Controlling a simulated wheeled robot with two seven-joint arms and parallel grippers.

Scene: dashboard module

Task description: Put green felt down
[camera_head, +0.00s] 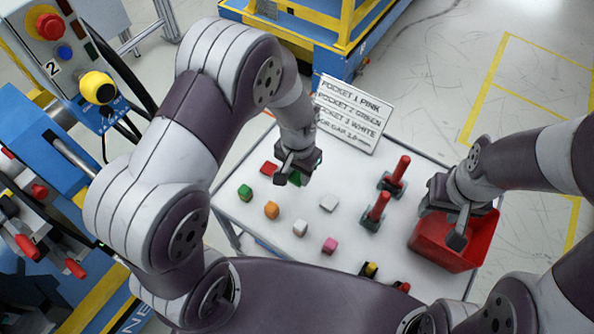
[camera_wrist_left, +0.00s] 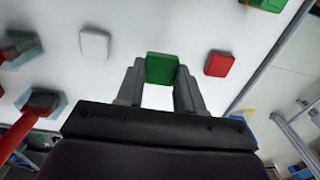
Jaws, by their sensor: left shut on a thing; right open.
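The green felt (camera_wrist_left: 161,68) is a small flat square between the fingers of my left gripper (camera_wrist_left: 160,88), which is shut on it. In the head view the left gripper (camera_head: 283,174) hangs low over the white table (camera_head: 235,212), and part of the green felt (camera_head: 293,180) shows beside its fingers. I cannot tell whether the felt touches the table. A red felt (camera_head: 268,168) lies to its left, and a white felt (camera_head: 328,203) lies to its right and nearer. My right gripper (camera_head: 457,237) is open over the red bin (camera_head: 428,247).
Green (camera_head: 245,193), orange (camera_head: 271,209), white (camera_head: 300,227) and pink (camera_head: 329,245) blocks form a diagonal row nearer me. Two red-handled tools (camera_head: 396,173) (camera_head: 377,210) stand right of the felts. A pocket-list sign (camera_head: 349,113) stands at the back edge.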

